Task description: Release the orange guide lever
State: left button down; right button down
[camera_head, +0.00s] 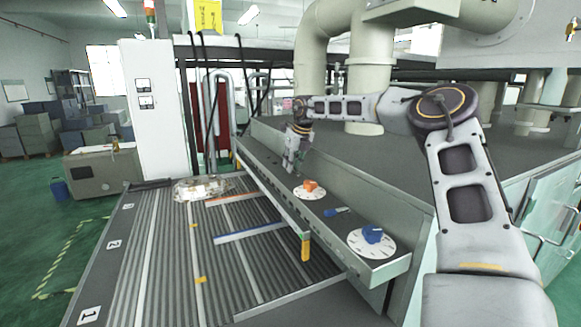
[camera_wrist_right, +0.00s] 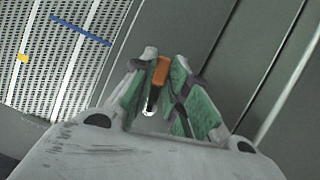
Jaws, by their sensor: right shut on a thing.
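In the right wrist view, the orange guide lever (camera_wrist_right: 160,72), an orange grip on a dark stem, stands between the fingers of my right gripper (camera_wrist_right: 165,75). The gripper is shut on it. In the head view my right gripper (camera_head: 291,168) points down at the grey ledge, beyond the orange knob; the lever cannot be made out there, hidden at the fingers. My left gripper is in neither view.
On the same ledge are an orange knob (camera_head: 311,185) on a white dial, a small blue lever (camera_head: 337,211) and a blue knob (camera_head: 373,234) on another dial. A ribbed conveyor bed (camera_head: 165,262) with a blue rail (camera_head: 248,232) lies left. A shiny casting (camera_head: 200,189) rests at its far end.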

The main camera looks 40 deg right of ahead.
aim_at(299, 174)
dwell(0.5)
jog(key=c, duration=1.4)
grip_release()
jog(key=shift+d, duration=0.1)
jog(key=shift+r, duration=0.1)
jog(key=shift+v, duration=5.9)
